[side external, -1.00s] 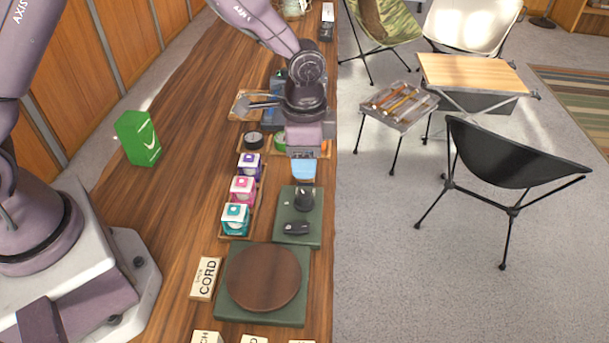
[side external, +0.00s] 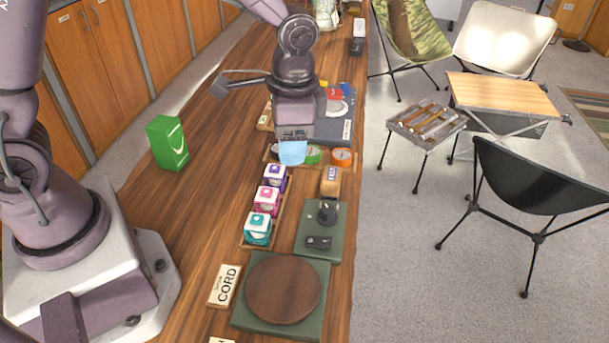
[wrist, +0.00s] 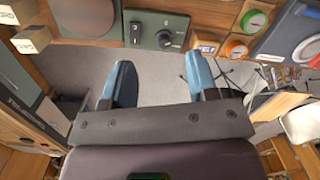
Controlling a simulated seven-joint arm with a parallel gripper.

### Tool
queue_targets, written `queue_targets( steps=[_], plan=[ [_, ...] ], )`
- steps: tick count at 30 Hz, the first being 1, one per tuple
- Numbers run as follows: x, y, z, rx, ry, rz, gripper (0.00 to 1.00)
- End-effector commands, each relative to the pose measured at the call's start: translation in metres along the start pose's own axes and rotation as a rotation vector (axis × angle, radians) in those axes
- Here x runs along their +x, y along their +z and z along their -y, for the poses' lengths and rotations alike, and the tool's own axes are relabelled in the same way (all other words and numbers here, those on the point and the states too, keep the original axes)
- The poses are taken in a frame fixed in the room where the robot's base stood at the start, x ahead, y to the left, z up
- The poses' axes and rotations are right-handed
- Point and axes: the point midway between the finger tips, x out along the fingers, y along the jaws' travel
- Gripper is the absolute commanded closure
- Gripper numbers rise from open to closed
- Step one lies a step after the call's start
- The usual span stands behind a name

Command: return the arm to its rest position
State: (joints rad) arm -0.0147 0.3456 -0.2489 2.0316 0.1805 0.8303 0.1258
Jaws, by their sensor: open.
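Chairs stand right, off the counter.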

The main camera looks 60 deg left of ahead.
Motion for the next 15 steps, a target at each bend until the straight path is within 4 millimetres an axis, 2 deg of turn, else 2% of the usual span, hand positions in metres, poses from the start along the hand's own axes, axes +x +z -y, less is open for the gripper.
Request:
queue_targets(
  steps=[1, 6, 15],
  plan=[
    [-0.016, 0.013, 0.003, -0.044, -0.017, -0.02, 0.46],
    [-0.06, 0.062, 0.006, -0.208, -0.048, -0.1, 0.46],
    [-0.112, 0.138, -0.002, -0.43, -0.05, -0.329, 0.46]
  ],
)
